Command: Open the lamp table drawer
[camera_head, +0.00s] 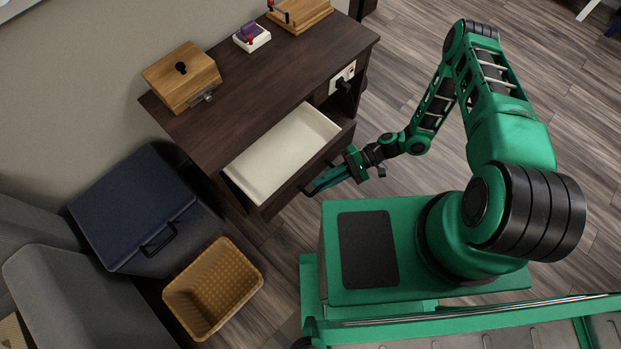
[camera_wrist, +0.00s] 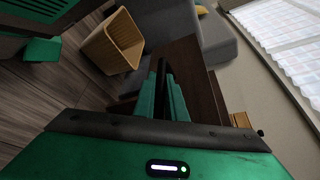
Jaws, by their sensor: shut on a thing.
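The lamp table (camera_head: 232,122) is a dark brown wooden table against the wall in the head view. Its drawer (camera_head: 285,150) is pulled out and shows an empty cream-white interior. My gripper (camera_head: 310,188) is at the drawer's front, beside its left half. It is shut on the dark drawer handle. In the wrist view, the green fingers (camera_wrist: 162,95) stand on both sides of the dark handle (camera_wrist: 163,72). The handle is mostly hidden by the fingers in the head view.
A wooden box (camera_head: 182,78) with a black knob stands on the tabletop. A wicker basket (camera_head: 213,285) and a dark blue case (camera_head: 130,205) lie left of the drawer, by a grey sofa.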

